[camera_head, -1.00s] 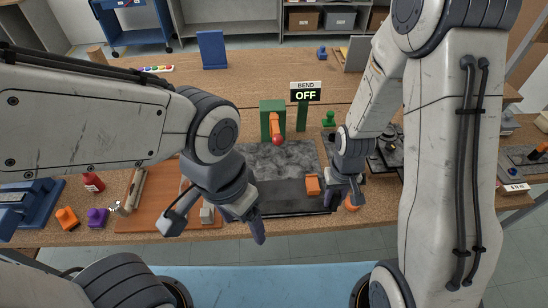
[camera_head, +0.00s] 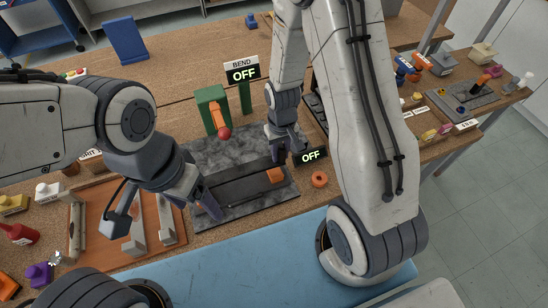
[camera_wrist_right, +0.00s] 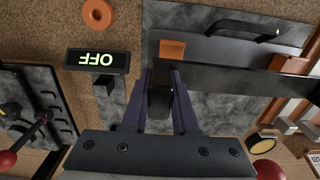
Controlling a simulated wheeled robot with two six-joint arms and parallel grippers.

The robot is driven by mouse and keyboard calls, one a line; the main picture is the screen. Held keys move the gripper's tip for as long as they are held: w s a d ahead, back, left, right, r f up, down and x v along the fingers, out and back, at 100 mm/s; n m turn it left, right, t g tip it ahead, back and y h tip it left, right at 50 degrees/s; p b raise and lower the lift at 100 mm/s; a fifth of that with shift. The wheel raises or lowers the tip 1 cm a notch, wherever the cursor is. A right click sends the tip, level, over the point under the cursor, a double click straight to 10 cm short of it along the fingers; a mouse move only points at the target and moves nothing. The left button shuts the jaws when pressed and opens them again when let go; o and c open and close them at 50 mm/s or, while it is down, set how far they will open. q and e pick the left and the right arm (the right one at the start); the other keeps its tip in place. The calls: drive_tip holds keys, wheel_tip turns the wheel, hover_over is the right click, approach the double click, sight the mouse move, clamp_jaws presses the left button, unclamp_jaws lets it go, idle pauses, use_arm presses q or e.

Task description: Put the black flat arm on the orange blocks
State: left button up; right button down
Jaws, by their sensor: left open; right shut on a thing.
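The black flat arm (camera_head: 238,184) is a long dark bar lying across the grey mottled plate. My right gripper (camera_head: 290,154) is shut on its right end. In the right wrist view the black flat arm (camera_wrist_right: 235,79) runs right from my fingers (camera_wrist_right: 161,80). One orange block (camera_head: 275,175) stands just in front of the bar's right end and shows uncovered in the wrist view (camera_wrist_right: 172,49). Another orange block (camera_wrist_right: 290,64) is beside the bar's far end, hidden in the head view. My left gripper (camera_head: 203,202) is open near the bar's left end; whether it touches is unclear.
A green stand (camera_head: 211,108) with a red-tipped orange lever rises behind the plate, near a BEND OFF sign (camera_head: 242,72). A second OFF display (camera_head: 311,156) and an orange ring (camera_head: 319,179) are at right. A wooden board (camera_head: 93,240) with metal parts is at left.

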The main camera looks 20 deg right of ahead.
drive_tip(key=f+b, duration=0.3)
drive_tip(key=shift+w+a+f, duration=0.15)
drive_tip(key=shift+a+f, duration=0.1)
drive_tip(key=shift+f, duration=0.2)
drive_tip(key=shift+f+b, duration=0.2)
drive_tip(key=shift+b, duration=0.15)
drive_tip(key=c, duration=0.7)
unclamp_jaws()
drive_tip(key=shift+r, duration=0.1)
